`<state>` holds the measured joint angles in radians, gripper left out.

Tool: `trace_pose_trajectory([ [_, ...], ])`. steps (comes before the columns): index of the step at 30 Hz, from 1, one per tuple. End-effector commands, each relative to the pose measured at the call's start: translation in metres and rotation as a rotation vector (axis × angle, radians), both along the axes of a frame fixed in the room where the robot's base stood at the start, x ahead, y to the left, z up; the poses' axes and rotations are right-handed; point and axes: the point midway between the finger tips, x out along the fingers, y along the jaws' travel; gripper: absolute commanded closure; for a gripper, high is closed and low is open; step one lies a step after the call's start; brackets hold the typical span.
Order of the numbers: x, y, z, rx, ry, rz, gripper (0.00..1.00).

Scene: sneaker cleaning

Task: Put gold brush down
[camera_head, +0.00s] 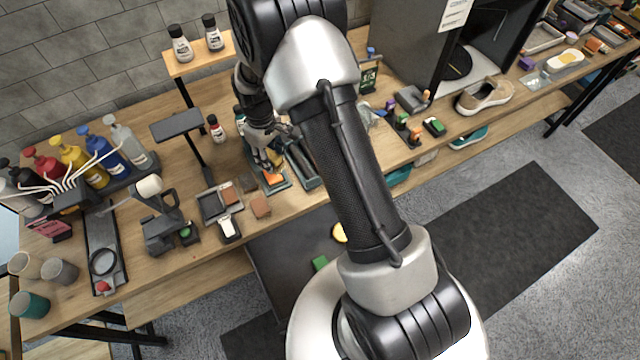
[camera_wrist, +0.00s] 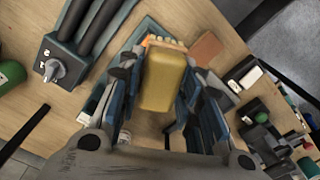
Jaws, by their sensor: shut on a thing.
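The gold brush (camera_wrist: 164,80) sits between the fingers of my gripper (camera_wrist: 160,95) in the wrist view. My gripper is shut on its sides. Its far end is over a tray area where an orange piece shows. In the head view my gripper (camera_head: 268,158) is low over the bench, just above a small tray with an orange brush (camera_head: 274,178). The gold brush is mostly hidden there by the fingers. I cannot tell whether the brush touches the tray.
The wooden bench (camera_head: 185,262) holds brown blocks (camera_head: 261,207) left of my gripper and a dark tray with rollers (camera_head: 303,160) to its right. A phone-like stand (camera_head: 178,125) and small bottle (camera_head: 216,128) stand behind. A beige sneaker (camera_head: 485,97) is far right.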

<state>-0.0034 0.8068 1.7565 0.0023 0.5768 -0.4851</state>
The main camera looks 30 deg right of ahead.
Motion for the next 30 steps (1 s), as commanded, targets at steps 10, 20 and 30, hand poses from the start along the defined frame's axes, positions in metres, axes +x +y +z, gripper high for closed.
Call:
trace_pose_trajectory([
  [10, -0.038, -0.043, -0.026, 0.000, 0.009, -0.080, 0.87],
  [20, -0.186, -0.121, -0.070, 0.001, 0.013, -0.316, 0.87],
  [30, -0.291, -0.128, -0.064, 0.001, 0.004, -0.473, 0.87],
])
